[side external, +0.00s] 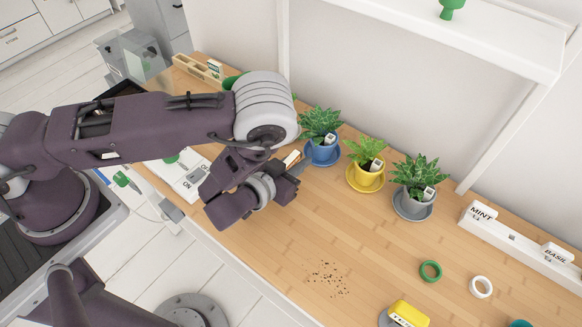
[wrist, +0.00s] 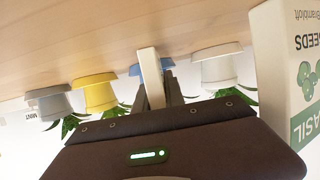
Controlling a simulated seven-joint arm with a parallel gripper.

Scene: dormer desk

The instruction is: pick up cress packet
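My gripper (side external: 294,171) is low over the desk, left of the blue pot. A thin, pale slab like a packet seen edge-on (wrist: 150,72) stands between its dark fingers in the wrist view, and the fingers look closed on it. Its pale end also shows at the fingertips in the side view (side external: 292,157). Its printed face is turned away, so I cannot read whether it is the cress packet. A basil seeds packet (wrist: 290,65) stands close at the right of the wrist view; my arm hides that spot in the side view.
Potted plants stand behind my gripper in blue (side external: 322,154), yellow (side external: 366,180) and grey (side external: 412,205) pots. A white rack (side external: 515,243) with mint and basil labels is at right. Green (side external: 430,271) and white (side external: 481,287) rings lie near it. The middle desk is mostly clear, with scattered crumbs (side external: 328,279).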

